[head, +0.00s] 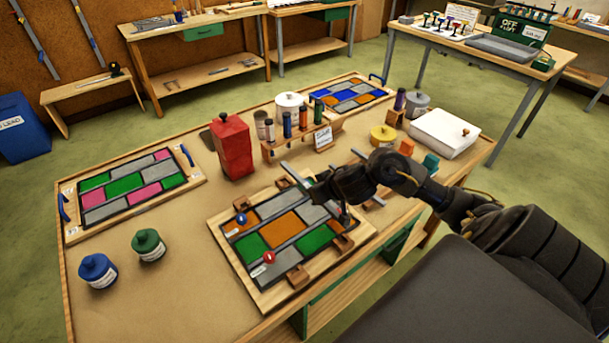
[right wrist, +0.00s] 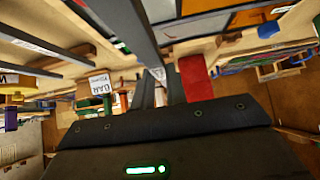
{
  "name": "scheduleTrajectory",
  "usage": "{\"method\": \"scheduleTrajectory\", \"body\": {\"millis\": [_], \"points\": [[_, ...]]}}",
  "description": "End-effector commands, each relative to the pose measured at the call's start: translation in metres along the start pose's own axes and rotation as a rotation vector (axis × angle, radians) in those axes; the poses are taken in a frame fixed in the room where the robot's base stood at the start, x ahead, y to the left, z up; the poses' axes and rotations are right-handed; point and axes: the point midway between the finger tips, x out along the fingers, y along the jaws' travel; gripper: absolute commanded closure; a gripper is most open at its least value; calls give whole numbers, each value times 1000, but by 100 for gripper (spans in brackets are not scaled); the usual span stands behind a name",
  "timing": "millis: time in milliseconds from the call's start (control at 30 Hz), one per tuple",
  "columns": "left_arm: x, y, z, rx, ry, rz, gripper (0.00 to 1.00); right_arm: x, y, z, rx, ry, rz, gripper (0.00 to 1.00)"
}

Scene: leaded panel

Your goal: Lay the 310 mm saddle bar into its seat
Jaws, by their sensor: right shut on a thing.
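The leaded panel (head: 285,228) with orange, green and grey panes lies on a wooden board at the middle of the bench. Wooden blocks with notches stand at its edges, among them a near block (head: 297,277), a right block (head: 343,243) and a far block (head: 285,183). My right gripper (head: 322,192) is over the panel's far right part, shut on a grey bar (right wrist: 131,22). The bar runs up and away from the jaws in the right wrist view. In the head view, the gripper and arm hide much of it; its length cannot be read. My left gripper is not in view.
A red canister (head: 232,147) and a rack of coloured tubes (head: 300,140) stand behind the panel. A white box (head: 444,133) and yellow tin (head: 383,136) are at the right. Blue (head: 98,271) and green (head: 148,245) jars stand left. The bench's front left is clear.

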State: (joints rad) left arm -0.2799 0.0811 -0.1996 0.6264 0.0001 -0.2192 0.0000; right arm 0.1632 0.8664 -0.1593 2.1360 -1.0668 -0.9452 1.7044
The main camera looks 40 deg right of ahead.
Motion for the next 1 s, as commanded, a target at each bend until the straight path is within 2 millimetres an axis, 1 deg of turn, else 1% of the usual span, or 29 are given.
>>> {"method": "scheduleTrajectory", "body": {"millis": [67, 133, 300, 433, 567, 633, 800, 1000], "points": [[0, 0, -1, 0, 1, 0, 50, 0, 0, -2, 0, 3, -1, 100], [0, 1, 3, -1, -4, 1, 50, -1, 1, -1, 2, 3, 0, 100], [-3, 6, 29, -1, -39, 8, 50, -4, 6, 2, 9, 3, 8, 100], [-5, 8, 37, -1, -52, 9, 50, -6, 8, 3, 12, 3, 11, 100], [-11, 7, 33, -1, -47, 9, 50, -8, 8, 3, 13, 1, 10, 100], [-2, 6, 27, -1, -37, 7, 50, 0, 8, 9, 11, 2, 10, 100], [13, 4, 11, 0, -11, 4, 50, 12, 7, 21, 11, 3, 8, 100], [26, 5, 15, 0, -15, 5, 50, 25, 6, 33, 10, 3, 7, 100]]}}
